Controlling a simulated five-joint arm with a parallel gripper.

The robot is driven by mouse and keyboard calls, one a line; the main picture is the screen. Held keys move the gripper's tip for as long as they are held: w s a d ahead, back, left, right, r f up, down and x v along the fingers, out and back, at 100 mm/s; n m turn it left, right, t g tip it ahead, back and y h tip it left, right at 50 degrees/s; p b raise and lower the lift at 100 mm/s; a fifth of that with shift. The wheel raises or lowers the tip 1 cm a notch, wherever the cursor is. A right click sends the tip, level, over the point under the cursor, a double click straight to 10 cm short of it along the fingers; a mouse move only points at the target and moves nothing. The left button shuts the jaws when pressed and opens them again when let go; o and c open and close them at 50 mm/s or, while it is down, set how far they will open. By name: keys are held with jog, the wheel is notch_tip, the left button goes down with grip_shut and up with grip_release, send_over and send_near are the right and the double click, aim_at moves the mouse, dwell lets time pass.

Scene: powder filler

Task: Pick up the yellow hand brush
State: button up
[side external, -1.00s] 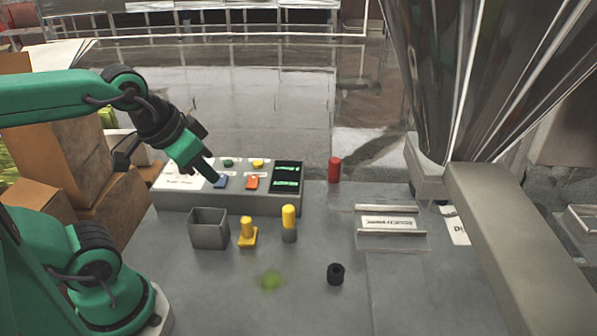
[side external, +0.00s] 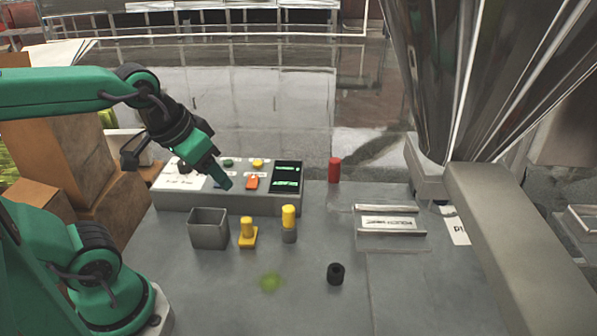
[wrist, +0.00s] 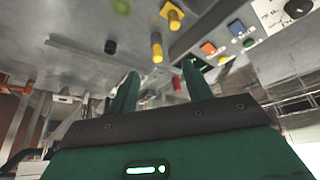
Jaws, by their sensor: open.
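Two yellow things stand upright on the grey table, and I cannot tell for sure which is the hand brush. One is a yellow handle on a flat yellow base (side external: 247,235); it also shows at the top of the wrist view (wrist: 172,15). The other is a yellow cylinder on a grey lower part (side external: 289,217), also in the wrist view (wrist: 157,47). My gripper (side external: 224,184) is above the control panel, up and left of both. In the wrist view my gripper (wrist: 160,78) has its fingers apart with nothing held between them.
The control panel (side external: 190,202) with coloured buttons stands behind. An open grey bin (side external: 208,230) is left of the yellow things. A black cylinder (side external: 335,273), a red cylinder (side external: 335,170) and a green powder patch (side external: 271,282) lie around. The steel hopper (side external: 460,70) hangs right.

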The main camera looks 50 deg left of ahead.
jog(key=w+a+f+n+g, duration=0.2)
jog(key=w+f+n+g, duration=0.1)
jog(key=w+f+n, duration=0.15)
jog(key=n+g, duration=0.2)
jog(key=n, duration=0.1)
send_over(246, 219)
jog(key=f, duration=0.8)
jog(key=shift+d, duration=0.3)
jog(key=shift+w+a+f+n, duration=0.1)
jog(key=shift+f+n, duration=0.1)
jog(key=shift+f, duration=0.15)
jog(key=shift+w+a+f+n, duration=0.1)
jog(key=shift+f+n, duration=0.05)
jog(key=shift+f, duration=0.2)
jog(key=shift+s+f, duration=0.1)
jog(key=shift+f, duration=1.25)
jog(key=shift+f, duration=0.1)
jog(key=shift+s+a+f, duration=0.1)
jog(key=shift+s+f, duration=0.05)
jog(key=shift+f, duration=2.3)
jog(key=shift+c, duration=0.2)
jog(key=c, duration=1)
